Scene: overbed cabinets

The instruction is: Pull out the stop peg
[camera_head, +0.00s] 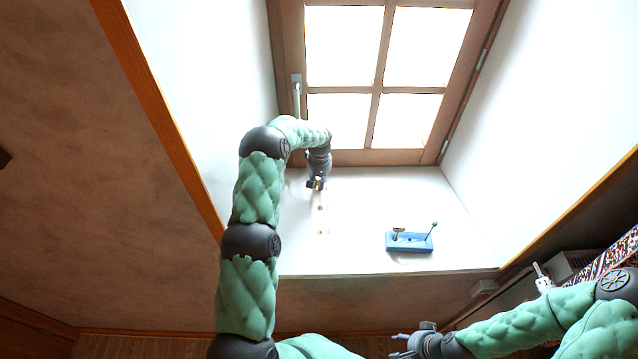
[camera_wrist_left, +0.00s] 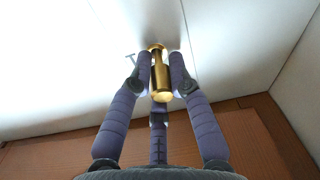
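The brass stop peg (camera_wrist_left: 160,75) stands out from a brass collar on a white surface in the left wrist view, its round end toward the camera. My left gripper (camera_wrist_left: 161,60) has its fingertips close on both sides of the peg, with no clear gap. In the head view my left gripper (camera_head: 316,185) is at the white ledge below the window and hides most of the peg. My right gripper (camera_head: 398,346) is at the bottom of the head view, away from the ledge, with its fingers apart and nothing seen between them.
A blue base with small upright levers (camera_head: 410,242) sits on the ledge to the right of my left gripper. Small brass spots (camera_head: 322,207) lie just below that gripper. The window (camera_head: 375,85) has a handle at its left. Pale side walls flank the ledge.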

